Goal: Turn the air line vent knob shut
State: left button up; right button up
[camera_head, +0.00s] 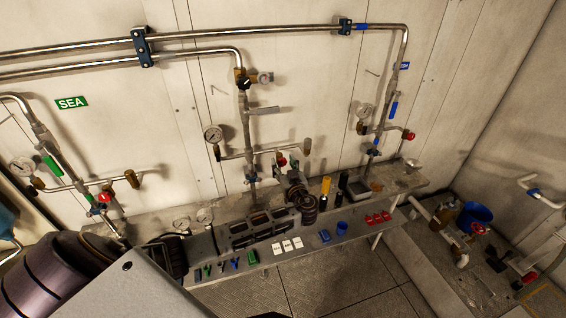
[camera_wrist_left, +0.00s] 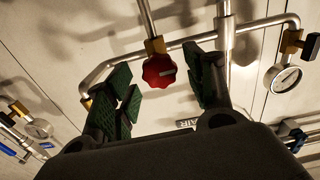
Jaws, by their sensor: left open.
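The red air line vent knob (camera_wrist_left: 157,76) shows in the left wrist view, at the end of a short brass fitting (camera_wrist_left: 155,47) on a steel pipe. My left gripper (camera_wrist_left: 161,84) is open, with one green-padded finger on each side of the knob and a visible gap to both. In the head view, the knob (camera_head: 282,161) is small, on the middle pipe line, and my left gripper (camera_head: 289,174) is just below it. Its fingers are hard to make out there. My right gripper is not in view.
A pressure gauge (camera_wrist_left: 286,78) and steel pipes lie close around the fingers. An AIR label (camera_wrist_left: 188,123) is partly hidden by my gripper. Similar lines with red knobs stand at left (camera_head: 104,197) and right (camera_head: 409,136). The bench below holds bottles and small tools.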

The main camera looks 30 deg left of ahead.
pick_arm(q)
jog(key=shift+w+a, duration=0.3)
jog(key=shift+a, duration=0.05)
jog(key=shift+c, duration=0.3)
jog(key=c, duration=0.9)
jog(key=shift+c, duration=0.2)
